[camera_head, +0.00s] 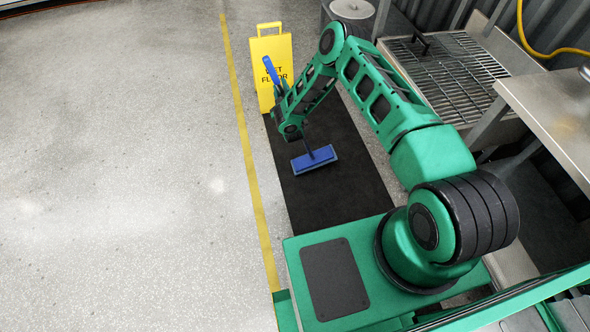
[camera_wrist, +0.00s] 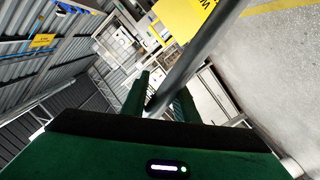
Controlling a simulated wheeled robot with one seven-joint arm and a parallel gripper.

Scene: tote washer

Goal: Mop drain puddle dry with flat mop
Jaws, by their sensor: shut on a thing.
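The flat mop has a blue rectangular head (camera_head: 315,159) that appears to rest on the black mat (camera_head: 345,201). Its handle ends in a blue grip (camera_head: 270,72) at the upper left, so the handle leans. In the wrist view the handle (camera_wrist: 188,68) runs slantwise between the two green fingers of my gripper (camera_wrist: 162,97). I cannot make out a drain or a puddle; my arm hides part of the mat.
A yellow wet floor sign (camera_head: 281,50) stands at the mat's far end, close behind the mop handle. A wire rack (camera_head: 455,72) and a steel counter (camera_head: 560,100) stand on the right. A yellow floor line (camera_head: 247,150) runs left of the mat, with open grey floor (camera_head: 120,170) beyond.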

